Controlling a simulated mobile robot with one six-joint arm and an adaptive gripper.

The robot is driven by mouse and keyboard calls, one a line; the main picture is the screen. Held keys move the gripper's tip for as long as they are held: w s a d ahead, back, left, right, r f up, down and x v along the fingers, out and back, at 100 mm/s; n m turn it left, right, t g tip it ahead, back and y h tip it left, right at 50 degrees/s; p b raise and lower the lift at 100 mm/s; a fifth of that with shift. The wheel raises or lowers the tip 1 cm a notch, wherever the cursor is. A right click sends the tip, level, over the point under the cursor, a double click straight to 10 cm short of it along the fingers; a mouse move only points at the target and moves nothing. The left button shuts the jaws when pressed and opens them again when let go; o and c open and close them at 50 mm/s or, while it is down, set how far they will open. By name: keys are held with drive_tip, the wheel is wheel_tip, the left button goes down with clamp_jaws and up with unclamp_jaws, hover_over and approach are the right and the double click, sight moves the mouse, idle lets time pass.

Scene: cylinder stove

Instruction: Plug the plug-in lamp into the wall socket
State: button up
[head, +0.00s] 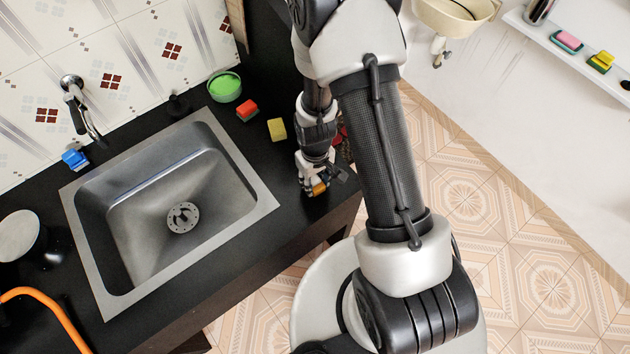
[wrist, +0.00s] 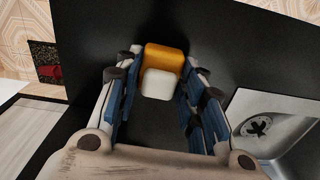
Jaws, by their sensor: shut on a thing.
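My gripper (head: 316,178) is low over the front right part of the black counter, right of the sink. In the wrist view, my gripper (wrist: 162,82) has its blue-padded fingers on both sides of a small orange and white block, which looks like the plug-in lamp (wrist: 164,57). The gripper is shut on it. In the head view only a small orange part of the lamp (head: 320,188) shows beneath the fingers. The lamp's prongs are hidden. I cannot make out a wall socket in either view.
The steel sink (head: 166,213) is left of my gripper. A yellow sponge (head: 277,129), a red and green sponge (head: 247,109) and a green bowl (head: 225,85) stand behind it. The tap (head: 77,104) is at the tiled wall (head: 110,55). Open floor (head: 530,240) lies right.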

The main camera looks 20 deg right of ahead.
sight(315, 180)
wheel_tip(315, 180, up, 20)
drive_tip(key=p, duration=0.5)
